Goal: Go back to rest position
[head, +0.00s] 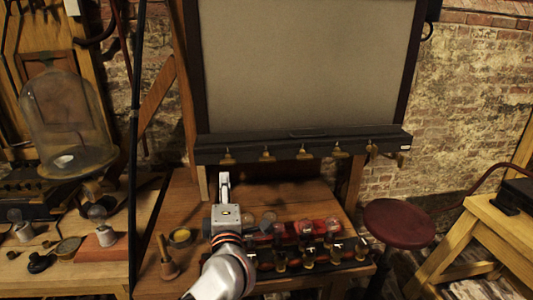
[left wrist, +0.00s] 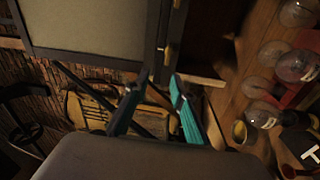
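My left gripper (head: 224,180) reaches forward over the wooden table (head: 185,205), with my arm coming up from the bottom of the head view. In the left wrist view its two teal-and-dark fingers (left wrist: 159,80) stand apart with nothing between them. My right gripper is in neither view.
A framed grey board (head: 300,65) with a row of brass hooks rises behind the table. A red round stool (head: 399,223) stands to the right. A glass dome (head: 66,125) stands at the left.

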